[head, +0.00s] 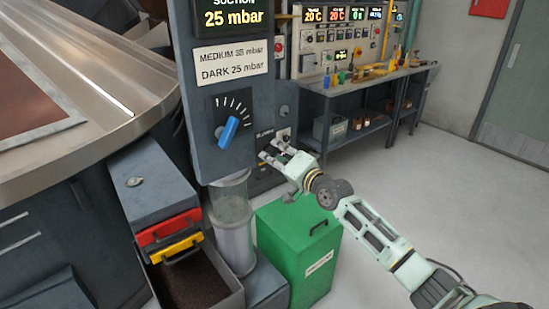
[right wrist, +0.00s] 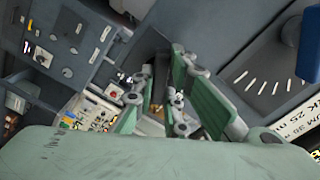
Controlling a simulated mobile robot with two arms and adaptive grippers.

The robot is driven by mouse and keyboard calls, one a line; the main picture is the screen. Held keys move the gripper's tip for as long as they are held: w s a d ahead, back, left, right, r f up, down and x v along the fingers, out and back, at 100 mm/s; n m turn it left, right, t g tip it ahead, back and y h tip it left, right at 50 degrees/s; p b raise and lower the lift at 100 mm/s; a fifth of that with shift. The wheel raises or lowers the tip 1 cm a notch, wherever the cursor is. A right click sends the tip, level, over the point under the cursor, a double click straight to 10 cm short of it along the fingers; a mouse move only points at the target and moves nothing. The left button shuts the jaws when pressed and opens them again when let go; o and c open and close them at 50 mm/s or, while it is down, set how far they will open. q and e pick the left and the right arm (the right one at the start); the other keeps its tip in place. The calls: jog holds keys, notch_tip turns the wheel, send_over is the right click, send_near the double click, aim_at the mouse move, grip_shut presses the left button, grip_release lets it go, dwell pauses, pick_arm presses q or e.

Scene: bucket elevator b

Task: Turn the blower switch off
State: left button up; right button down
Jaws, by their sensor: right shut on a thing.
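The blower switch (head: 283,134) is on the narrow side of the grey control column, beside a small label that seems to read BLOWER. My right gripper (head: 273,149) is at this panel, its fingers closed on the switch just below the label. The fingers hide most of the switch, so I cannot tell its on or off position. In the right wrist view my gripper (right wrist: 160,85) shows its green fingers pointing at the panel. My left gripper is not in view.
A blue-pointer dial (head: 228,132) is on the column's front face, left of my gripper. A glass cylinder (head: 231,205) and a green bin (head: 300,245) stand below. A workbench (head: 365,90) is behind. The floor to the right is clear.

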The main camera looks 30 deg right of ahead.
jog(key=n+b, duration=0.1)
jog(key=n, duration=0.4)
jog(key=shift+f+n, duration=0.1)
jog(key=shift+n, duration=0.2)
jog(key=n, duration=0.5)
jog(key=shift+n, duration=0.4)
jog(key=c, duration=1.8)
grip_release()
jog(key=shift+o, duration=0.2)
jog(key=s+d, duration=0.1)
jog(key=s, duration=1.1)
